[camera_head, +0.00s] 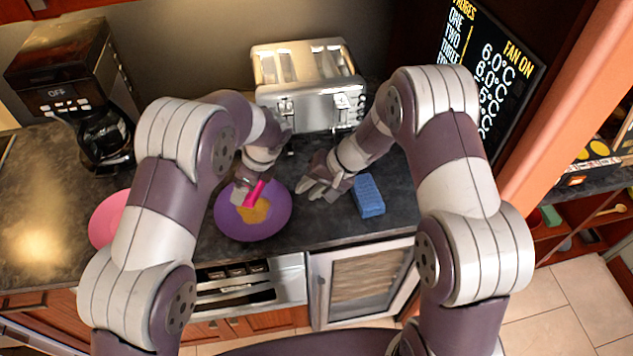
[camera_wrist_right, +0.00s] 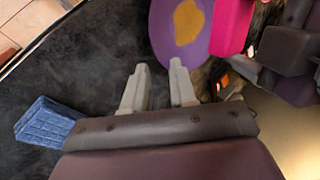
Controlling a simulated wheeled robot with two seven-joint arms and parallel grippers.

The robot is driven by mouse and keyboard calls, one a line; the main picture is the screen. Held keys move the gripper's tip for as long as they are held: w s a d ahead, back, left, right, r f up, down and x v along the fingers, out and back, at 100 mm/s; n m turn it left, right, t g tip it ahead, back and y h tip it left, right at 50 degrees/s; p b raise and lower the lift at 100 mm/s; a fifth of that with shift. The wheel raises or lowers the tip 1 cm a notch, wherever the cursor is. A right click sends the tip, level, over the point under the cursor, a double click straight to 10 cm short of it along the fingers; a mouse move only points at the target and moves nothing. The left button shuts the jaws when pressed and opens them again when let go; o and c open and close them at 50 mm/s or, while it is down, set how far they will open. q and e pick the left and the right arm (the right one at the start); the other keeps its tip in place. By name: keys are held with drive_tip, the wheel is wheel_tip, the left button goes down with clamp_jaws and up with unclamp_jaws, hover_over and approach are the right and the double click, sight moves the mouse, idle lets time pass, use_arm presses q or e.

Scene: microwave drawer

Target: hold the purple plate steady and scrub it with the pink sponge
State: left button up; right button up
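The purple plate (camera_head: 231,224) lies on the dark counter with a yellow-brown stain (camera_head: 254,212) on it. My left gripper (camera_head: 246,191) is over the plate, shut on the pink sponge (camera_head: 257,189), whose lower end is close to the stain; contact is unclear. The right wrist view also shows the plate (camera_wrist_right: 163,29) and the sponge (camera_wrist_right: 232,25). My right gripper (camera_head: 311,188) is to the right of the plate, its fingers toward the rim. In the right wrist view the right gripper (camera_wrist_right: 160,66) is open, with nothing between its fingers.
A blue sponge (camera_head: 368,196) lies on the counter right of my right gripper. A pink plate (camera_head: 107,218) is at the left, partly behind my left arm. A toaster (camera_head: 310,96) and a coffee maker (camera_head: 75,85) stand at the back. The counter's front edge is close.

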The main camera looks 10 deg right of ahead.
sight(286, 207)
drive_tip(key=x, duration=0.9)
drive_tip(key=shift+w+a+f, duration=0.1)
drive_tip(key=shift+w+f, duration=0.1)
drive_tip(key=shift+f, duration=0.1)
clamp_jaws()
drive_tip(key=shift+o, duration=1.6)
unclamp_jaws()
drive_tip(key=shift+s, duration=0.1)
clamp_jaws()
